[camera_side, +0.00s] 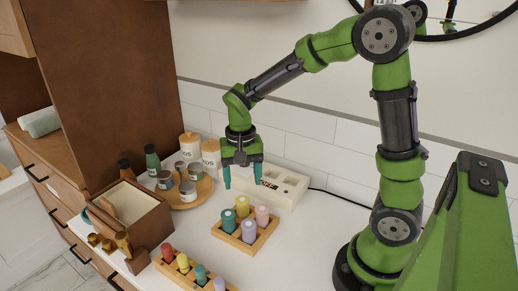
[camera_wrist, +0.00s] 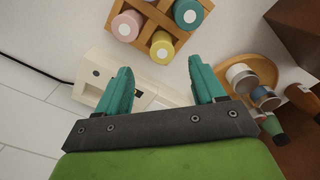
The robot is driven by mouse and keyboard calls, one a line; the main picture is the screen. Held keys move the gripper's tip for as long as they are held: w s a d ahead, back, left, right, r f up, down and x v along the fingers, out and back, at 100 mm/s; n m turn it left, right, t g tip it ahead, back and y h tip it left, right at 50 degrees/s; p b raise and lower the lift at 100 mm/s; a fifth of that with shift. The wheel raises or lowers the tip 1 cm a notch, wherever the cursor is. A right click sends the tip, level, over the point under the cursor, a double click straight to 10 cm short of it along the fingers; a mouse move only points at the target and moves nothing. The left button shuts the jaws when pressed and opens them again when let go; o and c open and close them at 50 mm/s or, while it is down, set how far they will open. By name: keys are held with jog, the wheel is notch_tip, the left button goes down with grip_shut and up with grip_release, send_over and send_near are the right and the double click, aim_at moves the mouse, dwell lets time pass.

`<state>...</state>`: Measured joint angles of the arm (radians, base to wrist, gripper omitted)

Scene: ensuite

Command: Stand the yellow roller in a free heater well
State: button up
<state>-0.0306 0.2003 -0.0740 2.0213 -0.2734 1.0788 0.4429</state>
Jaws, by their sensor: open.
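A yellow roller (camera_side: 242,206) stands in a square wooden rack (camera_side: 226,238) with pink, lilac and teal rollers; its top also shows in the wrist view (camera_wrist: 162,47). Another yellow roller (camera_side: 183,262) stands in a long front rack. The white heater (camera_side: 290,190) lies along the wall behind the square rack; it also shows in the wrist view (camera_wrist: 92,69), partly hidden by my fingers. Openings show in its top, but their contents are unclear. My gripper (camera_side: 243,183) is open and empty, pointing down by the heater's left part, behind and above the square rack.
A round wooden tray (camera_side: 205,190) with jars and bottles stands left of the heater. A dark cord (camera_side: 325,191) runs right from the heater. The counter right of the racks is clear.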

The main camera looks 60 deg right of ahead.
aim_at(242, 200)
notch_tip(242, 200, down, 8)
jog(key=shift+w+f, duration=0.15)
jog(key=shift+f, duration=0.05)
jog(key=c, duration=1.1)
jog(key=shift+r, duration=0.1)
jog(key=shift+c, duration=0.2)
